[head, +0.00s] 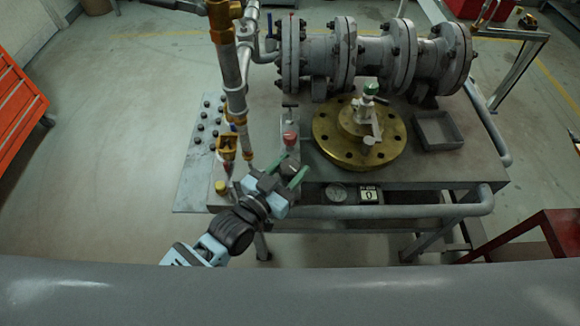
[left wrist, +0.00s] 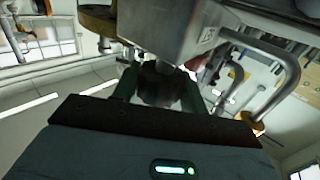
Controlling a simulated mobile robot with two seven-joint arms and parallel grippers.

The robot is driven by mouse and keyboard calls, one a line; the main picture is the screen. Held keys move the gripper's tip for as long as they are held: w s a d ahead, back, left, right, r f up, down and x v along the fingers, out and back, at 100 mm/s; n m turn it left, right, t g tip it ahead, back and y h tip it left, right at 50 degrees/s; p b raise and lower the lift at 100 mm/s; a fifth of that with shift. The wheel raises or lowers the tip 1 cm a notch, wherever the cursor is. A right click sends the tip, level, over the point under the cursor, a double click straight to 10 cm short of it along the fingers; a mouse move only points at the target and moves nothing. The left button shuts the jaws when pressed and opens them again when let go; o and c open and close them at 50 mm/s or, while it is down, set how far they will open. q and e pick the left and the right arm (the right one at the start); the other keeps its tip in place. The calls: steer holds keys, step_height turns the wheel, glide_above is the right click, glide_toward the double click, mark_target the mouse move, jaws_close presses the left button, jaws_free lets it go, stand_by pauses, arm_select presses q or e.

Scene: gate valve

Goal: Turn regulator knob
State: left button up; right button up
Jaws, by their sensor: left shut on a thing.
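My left gripper (head: 285,172) is at the front edge of the workbench, left of the centre, with its green fingers pointing toward the bench. In the left wrist view a dark rounded knob (left wrist: 160,86) sits between the two green fingers, under a grey metal housing (left wrist: 180,25). The fingers are shut on this knob, one on each side. In the head view the gripper hides the knob. I cannot tell how far it is turned. My right gripper is not in view.
The metal workbench (head: 450,175) carries a grey flanged pipe valve (head: 375,58), a round brass flange (head: 335,150) and a small tray (head: 437,131). Vertical pipes (head: 232,85) rise just left of my gripper. A gauge (head: 337,193) sits right of it under the bench edge. Open floor lies at left.

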mark_target(282, 176)
arm_select(q)
steer(key=shift+m+g+h+b, duration=0.35)
steer(key=shift+m+g+h, duration=0.35)
steer(key=shift+h, duration=0.2)
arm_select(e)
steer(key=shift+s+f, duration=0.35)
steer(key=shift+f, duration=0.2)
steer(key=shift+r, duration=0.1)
arm_select(q)
steer(key=o, duration=1)
steer(key=shift+c, duration=0.2)
steer(key=shift+s, duration=0.1)
steer(key=v, duration=0.7)
steer(key=shift+s+a, duration=0.25)
steer(key=shift+a, duration=0.05)
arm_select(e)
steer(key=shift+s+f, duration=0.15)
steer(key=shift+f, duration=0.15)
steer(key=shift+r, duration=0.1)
